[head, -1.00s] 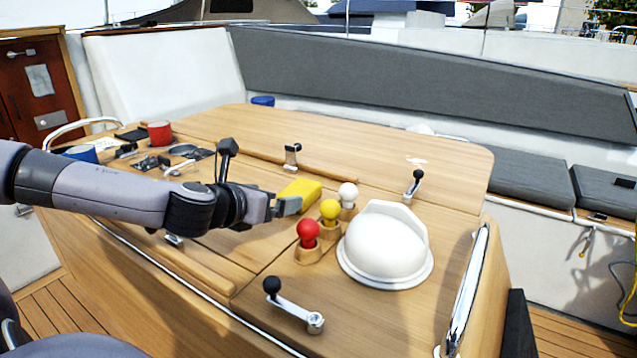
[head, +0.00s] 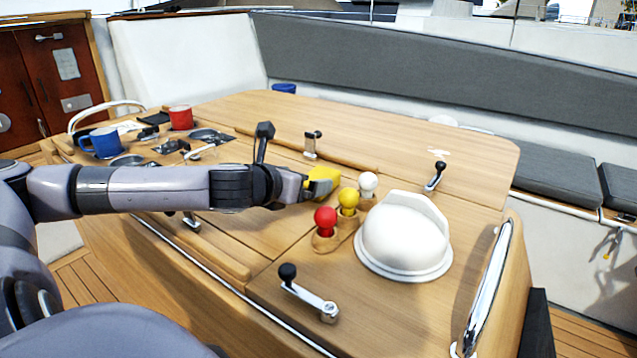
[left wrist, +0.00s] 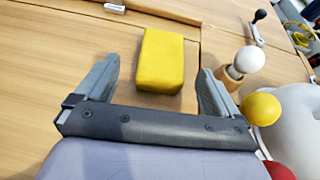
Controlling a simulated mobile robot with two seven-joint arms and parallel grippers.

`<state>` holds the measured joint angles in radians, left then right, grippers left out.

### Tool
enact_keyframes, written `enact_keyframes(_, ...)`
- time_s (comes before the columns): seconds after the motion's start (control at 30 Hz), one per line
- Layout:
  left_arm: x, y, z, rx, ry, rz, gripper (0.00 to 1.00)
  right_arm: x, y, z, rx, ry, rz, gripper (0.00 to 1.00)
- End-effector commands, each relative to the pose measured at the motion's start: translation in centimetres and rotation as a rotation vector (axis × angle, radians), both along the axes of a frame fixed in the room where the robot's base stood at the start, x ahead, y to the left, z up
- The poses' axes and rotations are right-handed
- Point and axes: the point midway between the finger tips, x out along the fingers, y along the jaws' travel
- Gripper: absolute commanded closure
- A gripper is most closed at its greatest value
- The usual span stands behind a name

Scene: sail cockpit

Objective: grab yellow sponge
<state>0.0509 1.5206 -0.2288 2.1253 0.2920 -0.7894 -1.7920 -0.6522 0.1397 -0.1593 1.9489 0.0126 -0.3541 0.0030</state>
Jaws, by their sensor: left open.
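The yellow sponge (head: 322,181) lies on the wooden table, partly hidden behind my left gripper in the head view. In the left wrist view the sponge (left wrist: 161,62) is a yellow block lying between the lines of the two fingers, toward their tips. My left gripper (left wrist: 158,85) is open, with one finger on each side of the sponge's near end and a gap on both sides. It also shows in the head view (head: 305,187), its arm coming in from the left. My right gripper is not in view.
Red (head: 325,221), yellow (head: 348,201) and white (head: 368,185) knobs stand just right of the gripper, beside a white dome (head: 405,238). A winch handle (head: 310,293) lies in front. Blue (head: 101,142) and red (head: 181,117) mugs stand at the left.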

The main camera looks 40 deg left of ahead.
Motion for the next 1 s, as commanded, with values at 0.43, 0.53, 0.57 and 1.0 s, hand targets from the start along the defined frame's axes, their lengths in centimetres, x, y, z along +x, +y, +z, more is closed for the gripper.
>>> enact_keyframes(0.43,2.9,0.3,-1.0,-0.006,0.001,0.000,0.04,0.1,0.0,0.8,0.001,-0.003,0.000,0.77)
enact_keyframes(0.53,3.5,0.4,-1.2,-0.003,0.001,-0.002,0.04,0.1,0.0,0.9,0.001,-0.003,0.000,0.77)
enact_keyframes(0.57,3.6,0.4,-1.3,-0.003,0.001,-0.002,0.04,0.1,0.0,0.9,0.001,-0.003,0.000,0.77)
enact_keyframes(1.0,3.7,0.4,-1.4,-0.001,0.003,-0.003,0.43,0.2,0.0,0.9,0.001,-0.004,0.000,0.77)
